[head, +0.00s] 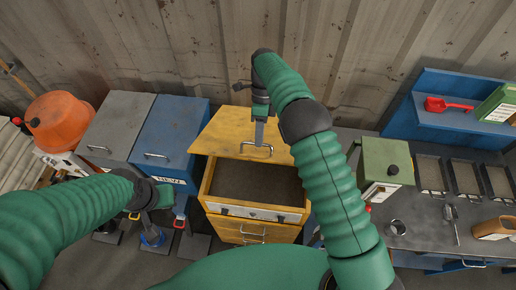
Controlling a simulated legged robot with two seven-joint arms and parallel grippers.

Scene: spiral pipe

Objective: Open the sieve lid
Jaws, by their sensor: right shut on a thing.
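The sieve is a yellow wooden box (211,184) in the middle of the head view, with a dark, flat inside showing. Its yellow lid (222,128) stands raised and tilted back at the rear of the box, with a metal handle (246,149) near its front edge. My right gripper (260,143) reaches down from above and is shut on the lid handle. My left gripper (147,214) is low at the left, apart from the sieve. Its fingers are small and dark, so I cannot tell whether they are open.
A blue lidded bin (172,127) and a grey lidded bin (115,123) stand left of the sieve. An orange drum (62,120) is at the far left. A workbench (425,210) at the right holds a green box (388,160) and several trays. A corrugated wall is behind.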

